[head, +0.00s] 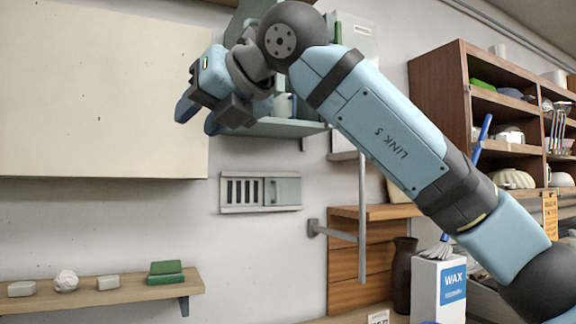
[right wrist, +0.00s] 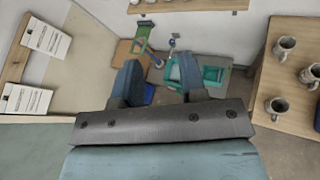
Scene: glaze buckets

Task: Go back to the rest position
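My right arm reaches in from the right in the head view and is raised high, in front of the wall. My right gripper (head: 198,118) is at its end, left of the middle, with the two fingers pointing down and left. In the right wrist view the fingers (right wrist: 158,80) stand apart with a clear gap and nothing between them, so the gripper is open and empty. My left gripper is in neither view.
A wall shelf (head: 292,129) is behind my right gripper. A wooden cabinet (head: 438,92) and a WAX box (head: 452,284) are at right. A low shelf (head: 120,294) holds small blocks. The wrist view shows a table (right wrist: 268,78) with mugs (right wrist: 284,47) and a teal item (right wrist: 213,73) on the floor.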

